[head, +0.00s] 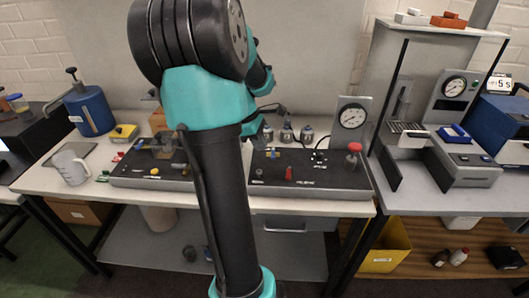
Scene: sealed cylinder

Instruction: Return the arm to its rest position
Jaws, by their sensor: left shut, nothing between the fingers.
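My left arm, black and teal, rises through the middle of the head view and hides the centre of the bench. My left gripper (264,131) shows only in small part, just right of the arm, above the bench. It looks shut with nothing in it; its fingertips are mostly hidden behind the arm. My right gripper is not in view.
A white bench (60,182) carries a left black panel (130,178), a right black panel (330,177) with a red knob, a gauge (352,118), several small canisters (287,135), a jug (70,167) and a blue tank (88,110). A press stand (470,170) stands right.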

